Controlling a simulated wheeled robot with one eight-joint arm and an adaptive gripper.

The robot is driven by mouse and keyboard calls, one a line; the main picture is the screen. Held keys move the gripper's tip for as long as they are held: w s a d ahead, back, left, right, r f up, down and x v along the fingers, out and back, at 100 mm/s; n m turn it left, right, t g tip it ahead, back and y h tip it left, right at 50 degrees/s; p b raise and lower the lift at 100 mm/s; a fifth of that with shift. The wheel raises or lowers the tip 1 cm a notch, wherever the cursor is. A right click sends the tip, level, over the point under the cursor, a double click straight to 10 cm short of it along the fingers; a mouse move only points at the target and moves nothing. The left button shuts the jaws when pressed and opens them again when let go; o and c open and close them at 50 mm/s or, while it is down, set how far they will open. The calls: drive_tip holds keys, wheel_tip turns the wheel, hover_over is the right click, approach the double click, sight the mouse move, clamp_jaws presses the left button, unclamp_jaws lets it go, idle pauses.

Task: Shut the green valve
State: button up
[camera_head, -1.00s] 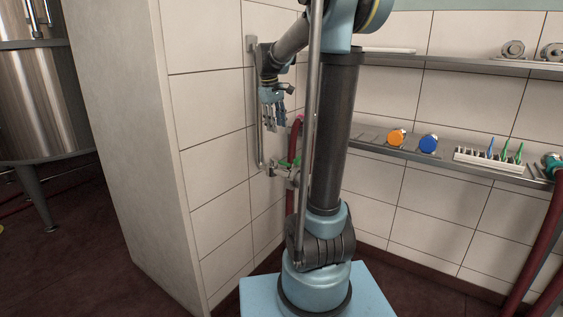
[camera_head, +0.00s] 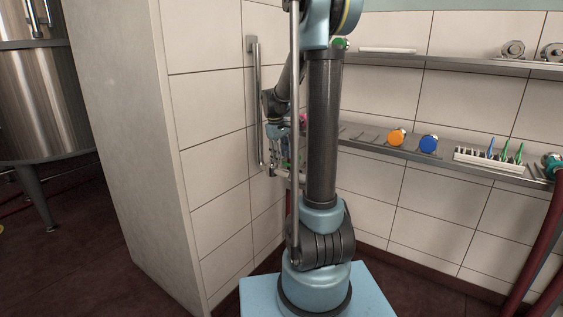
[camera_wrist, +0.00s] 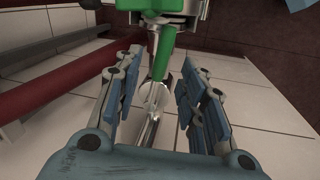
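The green valve handle (camera_wrist: 164,40) shows at the top middle of the wrist view, on a metal fitting. Its lever reaches down between the tips of my gripper (camera_wrist: 161,62). My gripper is open, with one blue-grey finger on each side of the lever and a gap visible to both. In the head view my gripper (camera_head: 279,135) is low by the tiled wall, partly behind my own arm. The green handle is mostly hidden there.
A vertical metal pipe (camera_head: 254,90) runs on the wall just left of my gripper. The right-hand shelf (camera_head: 370,136) holds an orange cap (camera_head: 397,137), a blue cap (camera_head: 428,144) and a white rack (camera_head: 478,162).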

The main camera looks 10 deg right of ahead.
drive_tip(key=shift+w+d+f, duration=0.1)
drive_tip(key=shift+f, duration=0.5)
drive_tip(key=shift+w+d+f, duration=0.1)
drive_tip(key=shift+f, duration=0.5)
clamp_jaws()
drive_tip(key=shift+s+d, duration=0.1)
